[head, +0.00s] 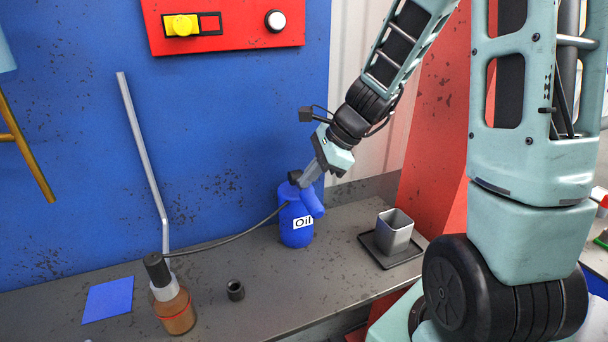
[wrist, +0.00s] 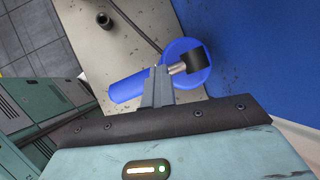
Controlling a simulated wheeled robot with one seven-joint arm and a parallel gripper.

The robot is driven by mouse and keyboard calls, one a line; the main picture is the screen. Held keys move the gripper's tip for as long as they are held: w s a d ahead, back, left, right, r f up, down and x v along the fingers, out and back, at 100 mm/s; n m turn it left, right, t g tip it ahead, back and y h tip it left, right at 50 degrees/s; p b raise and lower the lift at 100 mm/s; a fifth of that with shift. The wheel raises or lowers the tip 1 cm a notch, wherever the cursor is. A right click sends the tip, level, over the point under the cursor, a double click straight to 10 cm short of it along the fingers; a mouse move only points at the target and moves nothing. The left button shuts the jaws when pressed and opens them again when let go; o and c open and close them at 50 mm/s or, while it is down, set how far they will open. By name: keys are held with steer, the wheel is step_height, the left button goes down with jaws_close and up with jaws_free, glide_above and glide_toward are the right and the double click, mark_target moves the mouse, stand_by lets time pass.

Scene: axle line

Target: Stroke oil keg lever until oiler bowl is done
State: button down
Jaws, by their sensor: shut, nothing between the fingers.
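The blue oil keg (head: 296,228) with a white "Oil" label stands on the grey bench against the blue wall. Its lever (head: 312,202) is a thick blue handle sloping down to the right at the top; in the wrist view the lever (wrist: 128,90) points left from the keg (wrist: 190,55). My gripper (head: 305,182) is shut and empty, its tips right at the lever's base near the keg top; I cannot tell whether they touch. The oiler bowl (head: 174,312), clear with a dark cap, holds brown oil in its lower part and has a red ring around it.
A thin dark hose (head: 235,236) runs from keg to bowl. A grey pipe (head: 143,150) rises above the bowl. A blue sheet (head: 108,300), a small black cup (head: 235,290) and a square metal cup (head: 393,232) on a black tray (head: 365,242) sit on the bench. A red panel (head: 235,42) is above.

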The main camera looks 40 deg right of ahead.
steer(key=shift+w+d+r+p, duration=0.1)
steer(key=shift+w+r+p, duration=0.15)
steer(key=shift+r+p, duration=0.5)
steer(key=shift+w+d+r+p, duration=0.1)
steer(key=shift+w+r+p, duration=0.1)
steer(key=shift+r+p, duration=0.5)
steer(key=shift+w+r+p, duration=0.25)
steer(key=shift+r+p, duration=0.45)
steer(key=shift+r, duration=0.05)
steer(key=r+p, duration=0.1)
steer(key=w+r+p, duration=0.1)
steer(key=r+p, duration=0.2)
steer(key=shift+w+d+r+p, duration=0.25)
steer(key=shift+w+r+p, duration=0.05)
steer(key=shift+p, duration=0.05)
stand_by(0.7)
